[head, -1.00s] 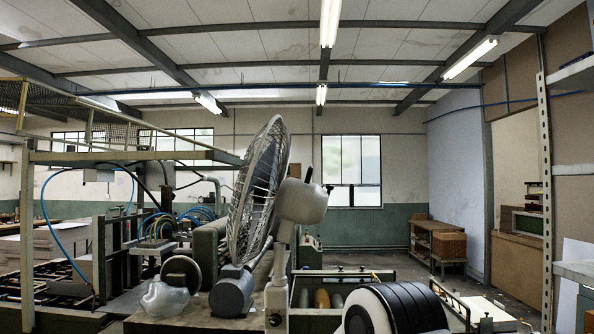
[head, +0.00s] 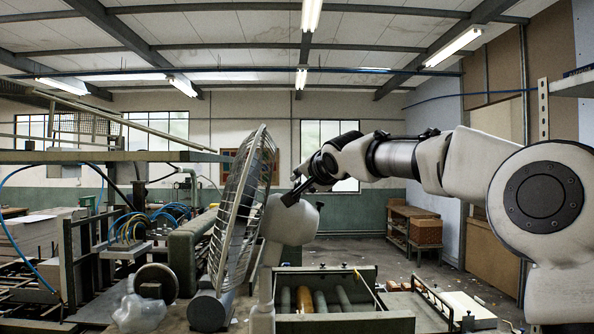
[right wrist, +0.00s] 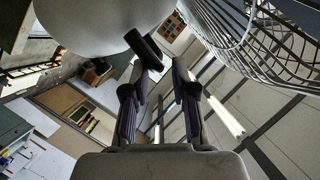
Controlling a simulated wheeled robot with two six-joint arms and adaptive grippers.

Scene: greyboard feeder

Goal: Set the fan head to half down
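The fan stands at the centre-left of the head view, its wire cage (head: 243,200) seen nearly edge-on and facing left, with the top leaning right. Its pale rounded motor housing (head: 290,222) is behind the cage on the right. My right gripper (head: 294,188) is at the top of the housing, close to the cage; whether it touches cannot be told. The housing (right wrist: 100,18) fills the upper left there and the cage (right wrist: 245,35) the upper right. My left gripper is out of view.
A clear plastic-like lump (head: 139,314) and a round dark-faced part (head: 156,282) sit left of the fan base. A roller frame (head: 325,298) lies to its right. Machine framing with blue hoses fills the left. Open floor shows at the back right.

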